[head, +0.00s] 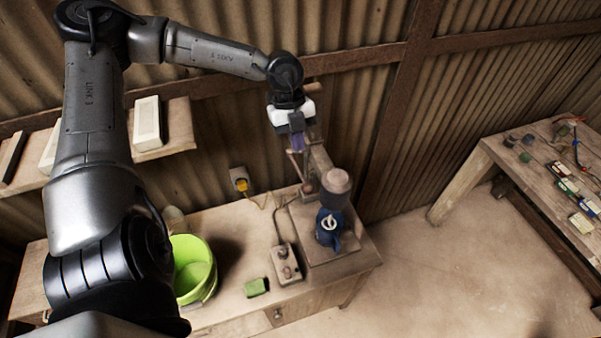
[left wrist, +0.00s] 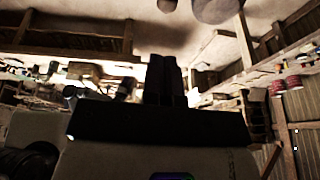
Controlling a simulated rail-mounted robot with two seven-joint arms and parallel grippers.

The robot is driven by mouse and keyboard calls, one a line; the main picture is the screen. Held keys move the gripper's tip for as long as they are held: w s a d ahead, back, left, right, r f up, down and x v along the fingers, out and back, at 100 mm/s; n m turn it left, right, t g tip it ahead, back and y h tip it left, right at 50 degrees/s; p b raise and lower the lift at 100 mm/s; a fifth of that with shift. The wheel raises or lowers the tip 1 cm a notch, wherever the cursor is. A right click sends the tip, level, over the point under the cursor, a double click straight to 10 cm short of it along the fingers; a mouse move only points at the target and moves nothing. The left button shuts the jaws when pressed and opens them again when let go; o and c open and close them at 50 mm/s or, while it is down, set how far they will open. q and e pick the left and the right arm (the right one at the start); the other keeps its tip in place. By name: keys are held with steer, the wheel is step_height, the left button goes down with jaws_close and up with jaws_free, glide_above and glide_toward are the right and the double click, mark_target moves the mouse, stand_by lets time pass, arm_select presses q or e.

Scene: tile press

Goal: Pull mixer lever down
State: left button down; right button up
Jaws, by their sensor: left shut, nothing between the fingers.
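The mixer stands at the right end of the wooden workbench, with a brownish rounded head (head: 335,182) above a blue pitcher (head: 329,228). A thin lever (head: 294,164) appears to rise at the left of the mixer's column, close to my gripper; its upper end is hard to make out. My left gripper (head: 297,143) is above and behind the mixer head, near the upper part of the column, shut and empty. Its dark fingers (left wrist: 165,80) are together in the left wrist view. I cannot tell whether they touch the lever. My right gripper is out of view.
A lime green bucket (head: 193,268), a green sponge-like block (head: 256,287) and a switch box (head: 286,264) with a cable are on the workbench (head: 235,225). A wall shelf (head: 180,127) holds pale blocks. Another table (head: 515,165) with small items stands right, across open floor.

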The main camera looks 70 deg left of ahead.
arm_select(q)
glide_above(306, 185)
steer(key=f, duration=0.5)
steer(key=f+p, duration=0.1)
steer(key=f, duration=0.2)
steer(key=shift+s+a+f, duration=0.1)
steer(key=shift+s+a, duration=0.1)
steer(key=shift+a, duration=0.2)
steer(key=shift+w+d+f, duration=0.1)
steer(key=shift+w+f, duration=0.1)
steer(key=shift+f, duration=1.05)
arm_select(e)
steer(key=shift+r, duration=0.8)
arm_select(q)
steer(key=shift+f, duration=0.15)
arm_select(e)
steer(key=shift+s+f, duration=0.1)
